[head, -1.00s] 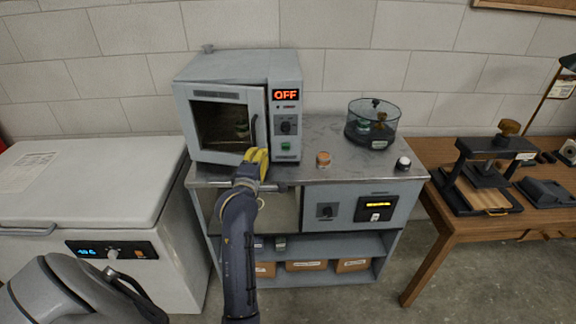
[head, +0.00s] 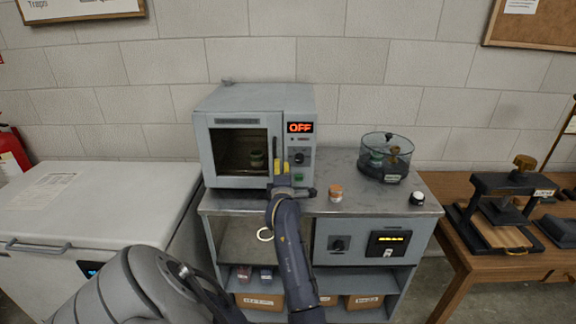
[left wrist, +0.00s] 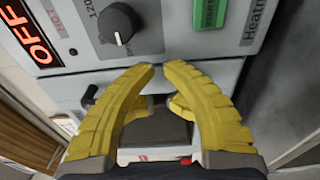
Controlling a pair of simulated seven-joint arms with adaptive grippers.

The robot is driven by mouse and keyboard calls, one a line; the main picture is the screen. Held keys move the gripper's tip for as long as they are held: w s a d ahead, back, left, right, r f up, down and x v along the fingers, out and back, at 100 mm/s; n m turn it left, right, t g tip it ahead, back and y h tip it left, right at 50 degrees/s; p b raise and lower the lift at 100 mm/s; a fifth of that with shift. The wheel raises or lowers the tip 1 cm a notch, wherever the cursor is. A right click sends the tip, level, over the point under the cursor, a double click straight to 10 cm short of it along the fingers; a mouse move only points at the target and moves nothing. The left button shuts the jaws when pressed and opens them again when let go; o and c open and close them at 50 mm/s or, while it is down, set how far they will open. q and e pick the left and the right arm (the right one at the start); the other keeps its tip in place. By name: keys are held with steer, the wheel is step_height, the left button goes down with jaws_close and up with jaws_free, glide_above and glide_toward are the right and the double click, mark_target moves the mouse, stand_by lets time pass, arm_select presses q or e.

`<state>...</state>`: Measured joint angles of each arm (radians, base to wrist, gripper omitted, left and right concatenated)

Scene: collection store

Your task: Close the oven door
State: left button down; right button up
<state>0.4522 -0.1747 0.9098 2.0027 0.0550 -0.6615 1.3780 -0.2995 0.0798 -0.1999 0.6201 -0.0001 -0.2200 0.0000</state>
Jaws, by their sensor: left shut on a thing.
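The oven (head: 255,103) is a grey box on the metal-topped bench, with a red OFF display. The door looks nearly flush with the front; I cannot tell whether a gap is left. My left gripper (head: 281,168), with yellow fingers, is at the door's right edge beside the control panel. My right gripper is not in view.
A white chest freezer (head: 90,205) is at left. A wooden table with a press (head: 495,215) is at right.

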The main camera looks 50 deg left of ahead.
mark_target(281, 138)
arm_select(q)
steer(key=shift+w+r, duration=0.3)
steer(key=shift+w, duration=0.1)
steer(key=shift+s+r, duration=0.2)
steer(key=shift+r, duration=2.25)
steer(key=shift+s+r, duration=0.2)
steer(key=shift+r, duration=2.25)
